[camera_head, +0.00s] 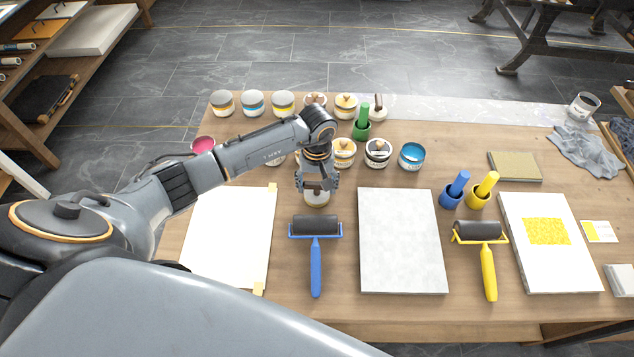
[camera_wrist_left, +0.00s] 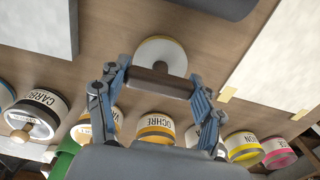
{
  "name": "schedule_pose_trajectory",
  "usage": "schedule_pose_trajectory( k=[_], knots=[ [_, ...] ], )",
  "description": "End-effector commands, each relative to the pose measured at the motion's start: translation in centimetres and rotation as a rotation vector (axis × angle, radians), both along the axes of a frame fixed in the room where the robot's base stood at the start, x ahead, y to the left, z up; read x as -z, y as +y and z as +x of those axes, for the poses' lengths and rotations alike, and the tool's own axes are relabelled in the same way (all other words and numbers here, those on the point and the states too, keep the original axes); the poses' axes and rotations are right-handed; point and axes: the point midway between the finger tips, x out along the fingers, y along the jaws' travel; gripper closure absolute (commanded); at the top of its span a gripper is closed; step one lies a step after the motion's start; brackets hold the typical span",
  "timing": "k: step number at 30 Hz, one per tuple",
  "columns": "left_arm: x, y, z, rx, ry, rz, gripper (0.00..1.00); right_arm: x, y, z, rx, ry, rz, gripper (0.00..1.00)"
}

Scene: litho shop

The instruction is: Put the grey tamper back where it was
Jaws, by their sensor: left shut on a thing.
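My left gripper (camera_head: 317,183) points down over the table between the white sheet and the grey slab, just behind the blue roller. It is shut on the dark brown handle of the tamper. The tamper's pale round base (camera_head: 317,198) shows below the fingers. In the left wrist view the tamper (camera_wrist_left: 160,54) shows as a pale disc beyond the fingers, with the handle across the gripper (camera_wrist_left: 158,82). I cannot tell whether its base touches the table. My right gripper is not in view.
Several ink cans, including a blue one (camera_head: 411,156), stand behind the gripper with knobbed pieces and a green-handled tool (camera_head: 362,122). The blue roller (camera_head: 316,262) lies in front, the grey slab (camera_head: 402,240) to the right, the white sheet (camera_head: 230,236) to the left.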

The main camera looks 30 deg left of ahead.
Motion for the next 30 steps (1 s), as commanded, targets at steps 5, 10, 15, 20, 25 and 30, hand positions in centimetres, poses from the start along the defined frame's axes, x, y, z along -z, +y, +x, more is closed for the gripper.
schedule_pose_trajectory(
  k=[5,10,15,20,25,30],
  knots=[
    [0.0,0.0,0.1,0.0,-0.002,0.0,0.63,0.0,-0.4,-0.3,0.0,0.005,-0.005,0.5],
    [0.4,0.0,0.1,0.0,-0.002,0.0,0.63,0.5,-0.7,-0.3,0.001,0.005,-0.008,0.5],
    [0.3,0.0,0.0,0.0,-0.001,0.0,0.11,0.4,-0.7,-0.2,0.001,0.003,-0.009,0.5],
    [0.3,0.0,0.0,0.0,-0.001,0.0,0.11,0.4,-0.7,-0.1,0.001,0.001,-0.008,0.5],
    [0.2,0.0,0.0,0.0,-0.001,0.0,0.11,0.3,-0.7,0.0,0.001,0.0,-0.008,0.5],
    [-1.0,0.0,0.2,0.001,-0.006,-0.001,0.11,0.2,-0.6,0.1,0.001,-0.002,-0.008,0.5]
  ],
)
